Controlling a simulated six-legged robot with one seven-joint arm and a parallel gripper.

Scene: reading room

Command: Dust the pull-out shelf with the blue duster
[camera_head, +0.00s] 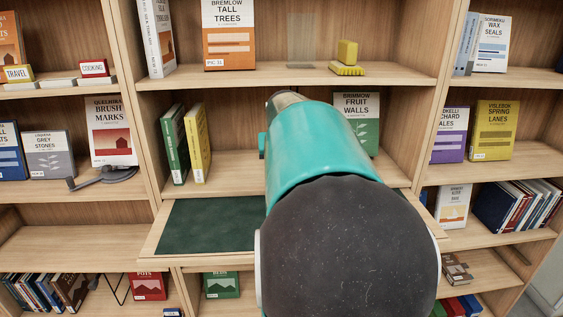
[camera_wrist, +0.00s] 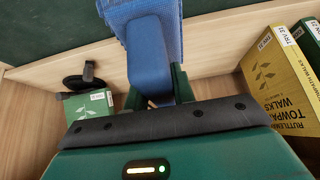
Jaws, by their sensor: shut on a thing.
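The blue duster (camera_wrist: 150,58) is between the fingers of my gripper (camera_wrist: 158,88) in the wrist view. It has a smooth blue grip block and a lighter blue textured pad at its far end. My gripper is shut on the block. In the head view my own arm hides the gripper and the duster. The pull-out shelf (camera_head: 205,226) juts out at mid height of the middle bay, with a dark green top and a pale wood rim. My arm covers much of its middle and right. I cannot tell whether the duster touches it.
A green book (camera_head: 173,143) and a yellow book (camera_head: 196,143) stand above the pull-out shelf at left. The Fruit Walls book (camera_head: 367,120) stands behind my arm. A yellow duster-like thing (camera_head: 347,58) sits on the upper shelf. The pull-out shelf's visible left part is bare.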

